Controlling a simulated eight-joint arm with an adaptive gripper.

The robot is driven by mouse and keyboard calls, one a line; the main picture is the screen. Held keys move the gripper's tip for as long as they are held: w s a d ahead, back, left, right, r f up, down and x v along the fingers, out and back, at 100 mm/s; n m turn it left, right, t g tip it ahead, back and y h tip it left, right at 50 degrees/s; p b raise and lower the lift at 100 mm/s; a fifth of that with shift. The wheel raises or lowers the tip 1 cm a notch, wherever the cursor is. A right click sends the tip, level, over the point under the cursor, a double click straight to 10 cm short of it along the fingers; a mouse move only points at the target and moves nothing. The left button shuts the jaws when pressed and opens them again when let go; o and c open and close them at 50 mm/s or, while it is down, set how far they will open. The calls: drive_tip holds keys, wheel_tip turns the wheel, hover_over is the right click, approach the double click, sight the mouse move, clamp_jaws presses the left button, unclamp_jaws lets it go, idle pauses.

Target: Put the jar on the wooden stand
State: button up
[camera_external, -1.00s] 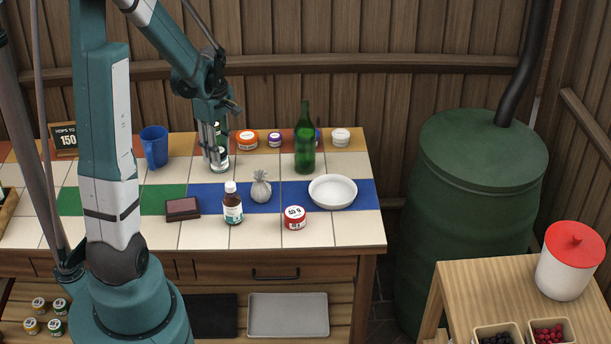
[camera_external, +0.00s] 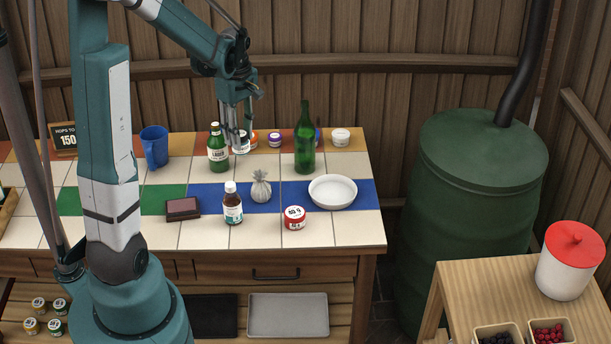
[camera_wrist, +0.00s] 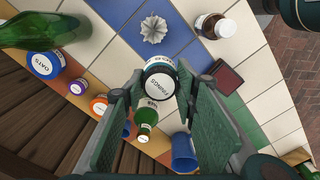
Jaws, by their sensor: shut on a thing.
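My gripper (camera_external: 238,140) is shut on a jar (camera_external: 243,147) above the back part of the tiled counter. In the wrist view, the jar (camera_wrist: 159,82) sits between the fingers, its dark-rimmed white lid facing the camera. Its side is mostly hidden by the fingers in the external view. A pale wooden side table (camera_external: 455,284) stands at the lower right. A low, dark reddish-brown block (camera_external: 183,208) lies on the counter and also shows in the wrist view (camera_wrist: 227,77). I cannot tell for sure which is the wooden stand.
A red-lidded canister (camera_external: 566,272) occupies the side table.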

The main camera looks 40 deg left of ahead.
drive_tip(key=w+d+m, duration=0.5)
drive_tip(key=w+d, duration=0.9)
drive_tip(key=d, duration=0.5)
drive_tip(key=w+d+m, duration=0.3)
drive_tip(key=d, duration=0.8)
drive_tip(key=w+d+m, duration=0.2)
drive_tip(key=w+d, duration=0.1)
drive_tip(key=d, duration=0.8)
drive_tip(key=s+d+m, duration=0.2)
drive_tip(key=d+m, duration=0.1)
drive_tip(key=d, duration=1.1)
drive_tip(key=s+d+m+p, duration=0.1)
drive_tip(key=s+d+m, duration=0.15)
drive_tip(key=d, duration=1.05)
drive_tip(key=s+d+m, duration=0.3)
drive_tip(key=d, duration=1.1)
wheel_tip(320, 180, down, 11)
drive_tip(key=shift+w, duration=0.35)
drive_tip(key=shift+a, duration=0.1)
wheel_tip(320, 180, down, 6)
drive_tip(key=shift+f+b, duration=0.15)
drive_tip(key=shift+b, duration=0.25)
